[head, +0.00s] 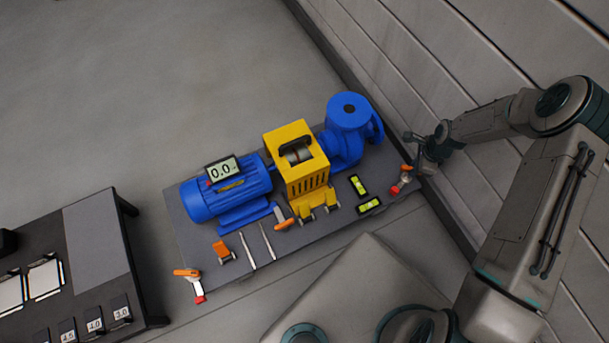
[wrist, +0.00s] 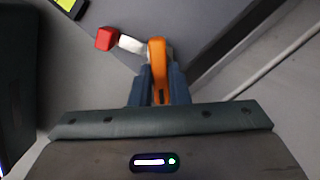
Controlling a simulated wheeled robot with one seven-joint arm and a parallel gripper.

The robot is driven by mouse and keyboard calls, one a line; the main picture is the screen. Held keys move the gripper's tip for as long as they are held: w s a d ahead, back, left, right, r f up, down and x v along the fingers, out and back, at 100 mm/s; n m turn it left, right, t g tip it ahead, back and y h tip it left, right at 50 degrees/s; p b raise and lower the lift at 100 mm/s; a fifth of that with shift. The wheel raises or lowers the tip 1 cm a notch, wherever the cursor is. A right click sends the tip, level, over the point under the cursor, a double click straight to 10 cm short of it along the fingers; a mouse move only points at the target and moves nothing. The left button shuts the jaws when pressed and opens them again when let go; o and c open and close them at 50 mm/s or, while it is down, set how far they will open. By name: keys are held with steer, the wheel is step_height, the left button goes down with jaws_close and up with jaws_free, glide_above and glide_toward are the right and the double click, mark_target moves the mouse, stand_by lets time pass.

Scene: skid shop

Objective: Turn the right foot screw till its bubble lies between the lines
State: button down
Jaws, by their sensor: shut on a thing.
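The right foot screw (head: 396,189) is at the right end of the grey skid plate, with an orange handle and a red end. In the wrist view its orange handle (wrist: 157,56) stands between my two fingers, beside a white part and a red block (wrist: 106,38). My gripper (wrist: 158,92) is shut on the orange handle. In the head view my gripper (head: 412,160) reaches in from the right by the wall. Two yellow-green bubble levels, one (head: 359,185) above the other (head: 370,205), lie on the plate left of the screw. Their bubbles are too small to place against the lines.
A blue motor (head: 228,192) with a 0.0 display (head: 222,170), a yellow guard (head: 296,165) and a blue pump (head: 347,125) stand on the plate. Another orange-handled screw (head: 187,273) is at its left corner. A panelled wall (head: 410,70) runs close on the right. Floor is clear at upper left.

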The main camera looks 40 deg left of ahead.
steer(key=shift+w+a, duration=0.1)
steer(key=shift+w, duration=0.05)
steer(key=shift+r+m, duration=0.1)
steer(key=shift+m, duration=1.2)
steer(key=c, duration=1.2)
jaws_free()
steer(key=shift+c, duration=0.2)
steer(key=shift+r+p, duration=2.25)
steer(key=shift+r, duration=1.2)
